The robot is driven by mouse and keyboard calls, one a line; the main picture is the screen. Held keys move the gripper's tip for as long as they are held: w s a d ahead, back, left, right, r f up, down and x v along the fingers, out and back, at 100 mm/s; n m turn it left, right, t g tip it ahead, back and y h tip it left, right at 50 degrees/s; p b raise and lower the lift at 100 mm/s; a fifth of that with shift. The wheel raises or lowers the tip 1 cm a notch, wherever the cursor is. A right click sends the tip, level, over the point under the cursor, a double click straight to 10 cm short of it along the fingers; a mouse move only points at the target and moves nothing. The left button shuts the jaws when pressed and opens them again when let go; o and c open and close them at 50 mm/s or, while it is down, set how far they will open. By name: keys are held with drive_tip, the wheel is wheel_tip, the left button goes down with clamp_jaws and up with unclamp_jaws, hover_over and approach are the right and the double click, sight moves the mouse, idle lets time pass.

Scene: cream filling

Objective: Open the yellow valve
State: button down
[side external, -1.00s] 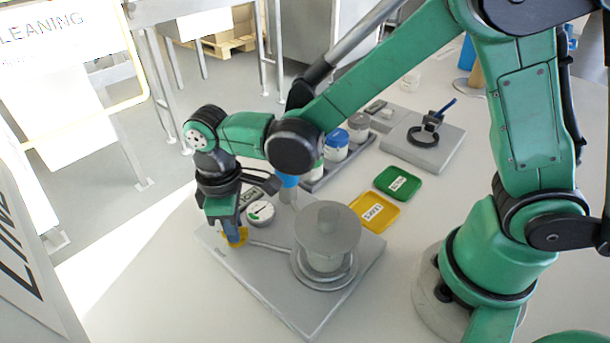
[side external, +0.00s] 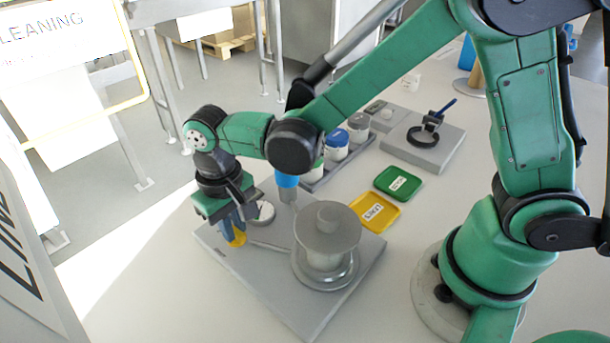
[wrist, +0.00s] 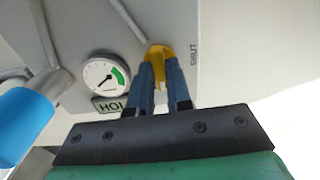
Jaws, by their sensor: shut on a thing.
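The yellow valve (side external: 238,238) sits near the left corner of the grey base plate (side external: 290,312), with a thin pipe running from it to the metal vessel (side external: 327,245). My gripper (side external: 233,230) points down over the valve, its blue fingers shut on the yellow handle. In the wrist view the fingers (wrist: 160,75) close around the yellow valve (wrist: 157,53), hiding part of it. The word "SHUT" (wrist: 194,53) is printed beside it, and a "HOT" label (wrist: 110,105) lies on the other side, partly covered.
A round gauge (wrist: 104,75) with a green zone stands close beside my gripper. A blue cylinder (side external: 287,181) stands behind it. A yellow tray (side external: 384,222) and green tray (side external: 411,190) lie beyond the plate. Several lidded jars (side external: 336,150) stand behind.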

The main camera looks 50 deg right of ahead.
sight(235, 228)
idle(0.4)
drive_tip(key=c, duration=0.8)
unclamp_jaws()
drive_tip(key=shift+r, duration=2.85)
drive_tip(key=shift+d, duration=0.1)
drive_tip(key=s+d+r+t, duration=0.1)
drive_tip(key=d+t, duration=0.1)
drive_tip(key=d, duration=0.2)
drive_tip(key=s+d+r+t, duration=0.2)
drive_tip(key=d, duration=0.3)
drive_tip(key=s+d+r+t, duration=0.1)
drive_tip(key=d+t, duration=0.2)
drive_tip(key=d, duration=0.2)
drive_tip(key=shift+s+d+r, duration=0.2)
drive_tip(key=shift+s+r, duration=0.2)
